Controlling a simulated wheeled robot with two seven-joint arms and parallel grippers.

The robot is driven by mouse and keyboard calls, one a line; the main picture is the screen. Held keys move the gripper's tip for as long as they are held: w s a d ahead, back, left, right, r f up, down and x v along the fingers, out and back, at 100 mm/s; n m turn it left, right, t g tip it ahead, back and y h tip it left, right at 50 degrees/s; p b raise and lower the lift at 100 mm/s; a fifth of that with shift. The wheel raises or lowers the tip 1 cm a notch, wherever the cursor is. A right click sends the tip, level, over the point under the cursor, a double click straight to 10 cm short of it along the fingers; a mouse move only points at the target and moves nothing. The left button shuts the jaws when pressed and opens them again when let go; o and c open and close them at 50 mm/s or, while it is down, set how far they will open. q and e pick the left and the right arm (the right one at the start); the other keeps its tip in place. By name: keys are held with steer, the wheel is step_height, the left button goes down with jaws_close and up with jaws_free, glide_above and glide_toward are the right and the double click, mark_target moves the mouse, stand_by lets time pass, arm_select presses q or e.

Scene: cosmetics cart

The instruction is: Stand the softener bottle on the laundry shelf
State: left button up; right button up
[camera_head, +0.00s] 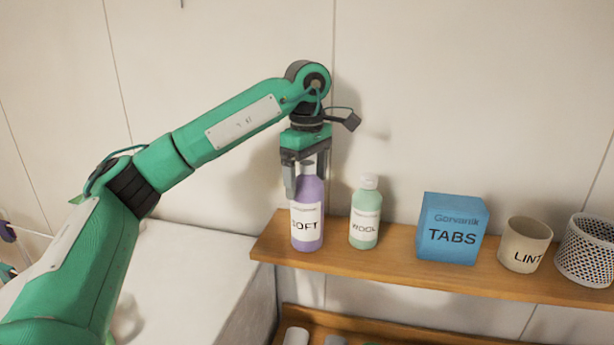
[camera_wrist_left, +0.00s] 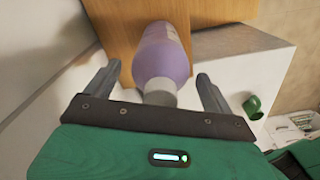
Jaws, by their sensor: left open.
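The softener bottle (camera_head: 308,222), purple with a white SOFT label, stands upright at the left end of the wooden laundry shelf (camera_head: 400,265). My left gripper (camera_head: 305,180) is open and points down at the bottle's top, its fingers on either side of the neck. In the left wrist view the purple bottle (camera_wrist_left: 162,58) shows with its grey-white cap between the two open fingers (camera_wrist_left: 160,82), with a gap on both sides. My right gripper is not in view.
A green WOOL bottle (camera_head: 365,214) stands close to the right of the softener. Further right are a blue TABS box (camera_head: 451,229), a LINT cup (camera_head: 525,244) and a white perforated basket (camera_head: 588,250). The wall is close behind the shelf.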

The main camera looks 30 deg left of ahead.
arm_select(q)
steer(key=shift+r, duration=0.8)
step_height(320, 180, up, 9)
steer(key=shift+r+b, duration=0.1)
steer(key=shift+b, duration=0.7)
steer(key=shift+r, duration=0.7)
